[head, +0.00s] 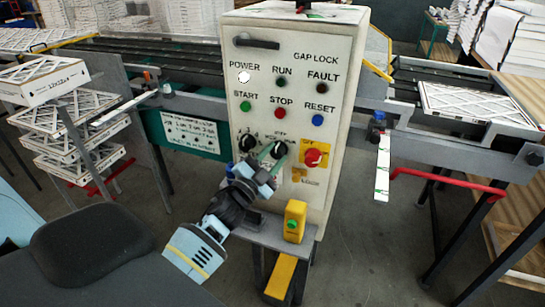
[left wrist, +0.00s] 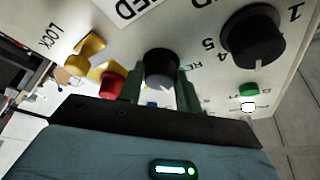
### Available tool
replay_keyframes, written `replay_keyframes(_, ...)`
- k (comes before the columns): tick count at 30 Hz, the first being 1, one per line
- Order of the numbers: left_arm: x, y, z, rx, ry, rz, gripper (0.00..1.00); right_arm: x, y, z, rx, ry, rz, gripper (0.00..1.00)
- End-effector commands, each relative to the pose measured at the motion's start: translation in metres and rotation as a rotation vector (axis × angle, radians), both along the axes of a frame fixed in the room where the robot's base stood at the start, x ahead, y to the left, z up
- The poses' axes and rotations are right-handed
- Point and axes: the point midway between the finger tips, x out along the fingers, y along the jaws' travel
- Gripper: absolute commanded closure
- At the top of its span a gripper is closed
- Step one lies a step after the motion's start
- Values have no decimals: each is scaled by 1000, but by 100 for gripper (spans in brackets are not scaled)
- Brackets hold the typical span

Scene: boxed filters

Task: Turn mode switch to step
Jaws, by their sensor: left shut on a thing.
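The mode switch (head: 279,149) is the right one of two black knobs on the white control box, with a partly covered label above it. My left gripper (head: 269,159) reaches up to it from below, its greenish fingers at the knob. In the left wrist view the same knob (left wrist: 162,66) sits between the two fingers of the left gripper (left wrist: 162,88), which is shut on it. The fingers hide part of the knob and its lower labels; I cannot tell which position it points to. My right gripper is not in view.
A numbered black knob (head: 248,144) is close to the left. A red switch on a yellow plate (head: 313,157) is close to the right. Coloured buttons sit above, and a yellow box with a green button (head: 294,221) stands below right. Conveyors flank the control box (head: 345,95).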

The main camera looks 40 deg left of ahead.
Motion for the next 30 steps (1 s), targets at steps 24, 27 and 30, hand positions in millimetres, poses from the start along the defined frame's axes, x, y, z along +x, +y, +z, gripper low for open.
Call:
replay_keyframes(24, -30, 2, -10, -1, 0, 1, 44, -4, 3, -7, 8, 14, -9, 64)
replay_keyframes(27, -46, 3, -15, -1, 1, 0, 44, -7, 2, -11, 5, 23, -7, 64)
replay_keyframes(30, -58, 3, -18, -1, 0, 1, 44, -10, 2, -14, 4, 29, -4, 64)
